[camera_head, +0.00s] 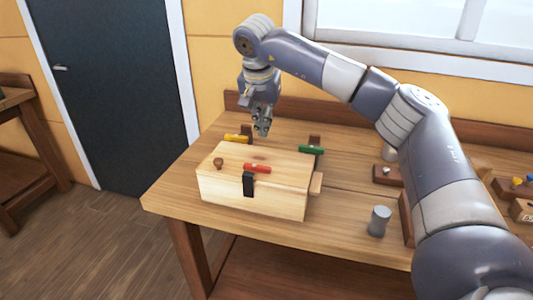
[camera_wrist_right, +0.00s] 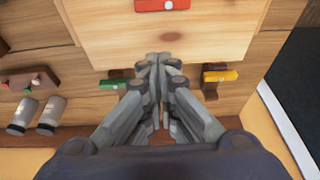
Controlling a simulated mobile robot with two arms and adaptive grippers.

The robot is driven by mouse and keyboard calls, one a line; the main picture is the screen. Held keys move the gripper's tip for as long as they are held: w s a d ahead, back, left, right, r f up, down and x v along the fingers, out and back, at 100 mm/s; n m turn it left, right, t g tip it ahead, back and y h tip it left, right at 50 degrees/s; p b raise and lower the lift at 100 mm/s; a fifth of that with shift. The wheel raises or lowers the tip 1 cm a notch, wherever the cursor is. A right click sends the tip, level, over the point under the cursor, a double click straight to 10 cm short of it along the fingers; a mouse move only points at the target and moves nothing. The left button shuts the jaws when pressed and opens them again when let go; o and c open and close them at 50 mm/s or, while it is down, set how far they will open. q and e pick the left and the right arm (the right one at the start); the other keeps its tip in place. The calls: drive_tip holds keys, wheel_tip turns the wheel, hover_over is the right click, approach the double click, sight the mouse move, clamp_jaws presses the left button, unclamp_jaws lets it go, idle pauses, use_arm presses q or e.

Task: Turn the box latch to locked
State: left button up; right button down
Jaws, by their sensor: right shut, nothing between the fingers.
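A pale wooden box (camera_head: 255,195) stands on the workbench. A red latch bar (camera_head: 257,168) with a light pivot dot lies on its lid near the front edge, over a black bracket (camera_head: 249,184) on the front face. The latch also shows at the top of the right wrist view (camera_wrist_right: 162,5). My right gripper (camera_head: 262,131) points down just behind the box, above the bench, apart from the latch. In the right wrist view its fingers (camera_wrist_right: 158,62) are together and empty. My left gripper is not in view.
Behind the box are a yellow bar (camera_head: 237,138) and a green bar (camera_head: 311,149) on dark brown mounts. A grey cylinder (camera_head: 379,221) stands to the right. The bench front-left (camera_head: 170,195) is clear.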

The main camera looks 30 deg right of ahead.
sight(257, 168)
drive_tip(key=x, duration=0.6)
drive_tip(key=d+p+x, duration=0.1)
drive_tip(key=x, duration=0.2)
drive_tip(key=shift+s+d, duration=0.15)
drive_tip(key=shift+f, duration=0.25)
drive_tip(key=s+a, duration=0.1)
drive_tip(key=s+a+p, duration=0.1)
drive_tip(key=shift+s+a+r, duration=0.1)
drive_tip(key=shift+s+a, duration=0.05)
drive_tip(key=shift+a, duration=0.35)
drive_tip(key=shift+a, duration=0.15)
